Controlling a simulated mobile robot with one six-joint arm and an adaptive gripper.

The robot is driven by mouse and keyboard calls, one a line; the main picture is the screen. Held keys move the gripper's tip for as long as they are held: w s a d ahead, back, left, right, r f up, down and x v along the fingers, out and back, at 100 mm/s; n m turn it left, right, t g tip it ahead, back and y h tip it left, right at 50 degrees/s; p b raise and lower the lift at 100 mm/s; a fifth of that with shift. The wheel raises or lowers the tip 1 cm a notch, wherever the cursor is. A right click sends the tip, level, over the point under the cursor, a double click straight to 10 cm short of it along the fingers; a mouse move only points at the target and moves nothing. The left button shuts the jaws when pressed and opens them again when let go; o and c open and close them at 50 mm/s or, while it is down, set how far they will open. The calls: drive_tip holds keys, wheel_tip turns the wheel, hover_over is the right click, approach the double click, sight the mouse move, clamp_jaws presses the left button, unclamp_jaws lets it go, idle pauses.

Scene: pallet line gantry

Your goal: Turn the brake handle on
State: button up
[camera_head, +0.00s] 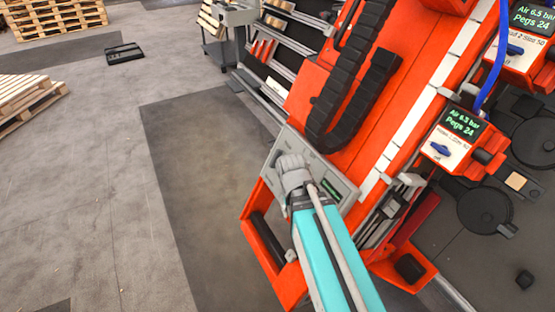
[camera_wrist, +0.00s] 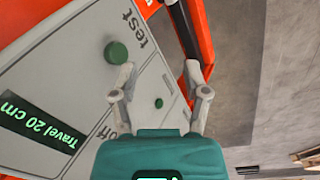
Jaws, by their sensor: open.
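My gripper (camera_wrist: 157,78) is open over a light grey control panel (camera_wrist: 75,60), its two fingers apart with nothing seen between the tips. The panel carries a round green knob (camera_wrist: 116,52) near the word "test", just beyond the left fingertip. A small green round spot (camera_wrist: 159,103) lies between the fingers. The letters "off" show partly beside the left finger. A display (camera_wrist: 40,120) reads "Travel 20 cm". In the head view my gripper (camera_head: 291,168) covers the middle of this panel (camera_head: 338,180). I cannot tell which part is the brake handle; it may be hidden.
The panel sits on an orange machine frame (camera_head: 425,80) with a black cable chain (camera_head: 345,95). Units with blue handles (camera_head: 440,149) and "Pegs 24" displays stand at the right. Pallets (camera_head: 28,98) lie at the left.

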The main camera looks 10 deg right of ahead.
drive_tip(key=w+f+m+h+b, duration=0.3)
drive_tip(key=w+f+h+b, duration=0.1)
drive_tip(key=w+b, duration=0.25)
drive_tip(key=m+t+h+b, duration=0.6)
drive_tip(key=m+h+b, duration=0.5)
drive_tip(key=h+b, duration=0.15)
approach(273, 158)
drive_tip(key=v, duration=0.2)
drive_tip(key=shift+w+a+r, duration=0.1)
drive_tip(key=shift+a, duration=0.35)
drive_tip(key=shift+d, duration=0.1)
drive_tip(key=x, duration=1.3)
drive_tip(key=shift+d+f, duration=0.2)
drive_tip(key=shift+d, duration=0.2)
